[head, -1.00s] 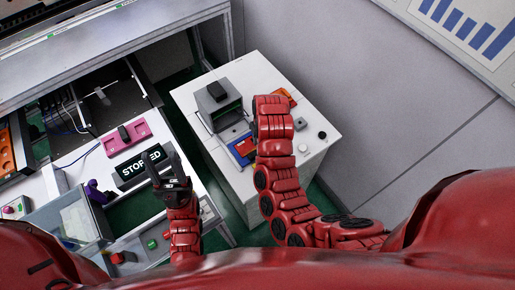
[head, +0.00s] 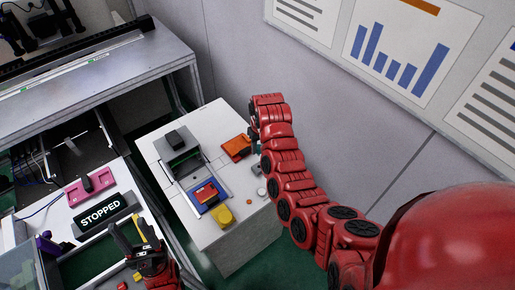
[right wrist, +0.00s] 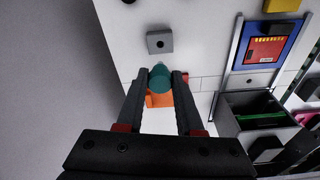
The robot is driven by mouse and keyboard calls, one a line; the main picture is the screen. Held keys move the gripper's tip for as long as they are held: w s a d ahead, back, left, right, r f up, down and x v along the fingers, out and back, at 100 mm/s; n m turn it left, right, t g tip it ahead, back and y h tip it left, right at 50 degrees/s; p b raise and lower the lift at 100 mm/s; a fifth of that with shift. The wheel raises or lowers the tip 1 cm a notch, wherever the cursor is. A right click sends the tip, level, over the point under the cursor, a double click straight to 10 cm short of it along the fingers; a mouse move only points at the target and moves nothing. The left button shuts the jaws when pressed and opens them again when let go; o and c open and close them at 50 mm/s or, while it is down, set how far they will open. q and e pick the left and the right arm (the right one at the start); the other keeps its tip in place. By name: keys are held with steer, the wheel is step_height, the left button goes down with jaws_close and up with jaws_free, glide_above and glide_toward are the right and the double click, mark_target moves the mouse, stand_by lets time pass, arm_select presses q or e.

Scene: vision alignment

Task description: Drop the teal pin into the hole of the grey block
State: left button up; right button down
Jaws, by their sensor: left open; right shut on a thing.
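The grey block (right wrist: 159,41) lies on the white table top, its round hole facing up in the right wrist view. It shows small in the head view (head: 257,169). My right gripper (right wrist: 164,74) is shut on the teal pin (right wrist: 160,78). The pin's rounded end shows between the fingertips, just below the block in that picture and apart from it; its height above the table is unclear. In the head view the right gripper (head: 254,138) is mostly hidden by its arm. My left gripper (head: 132,236) is open near the STOPPED sign, away from the block.
An orange tray (head: 236,148) lies near the right gripper. A blue-framed red panel (head: 207,193), a grey open box (head: 178,150) and a yellow piece (head: 221,215) share the white table (head: 228,120). A wall stands behind the right arm.

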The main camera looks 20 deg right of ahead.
mark_target(260, 153)
steer(key=shift+d+f, duration=0.1)
steer(key=shift+f+b, duration=0.8)
steer(key=shift+f, duration=0.05)
steer(key=shift+f+b, duration=1.1)
steer(key=shift+f, duration=0.9)
steer(key=shift+b, duration=0.6)
steer(key=shift+s+f+b, duration=0.1)
steer(key=shift+f+b, duration=0.95)
steer(key=shift+f, duration=0.65)
steer(key=shift+c, duration=2.3)
jaws_free()
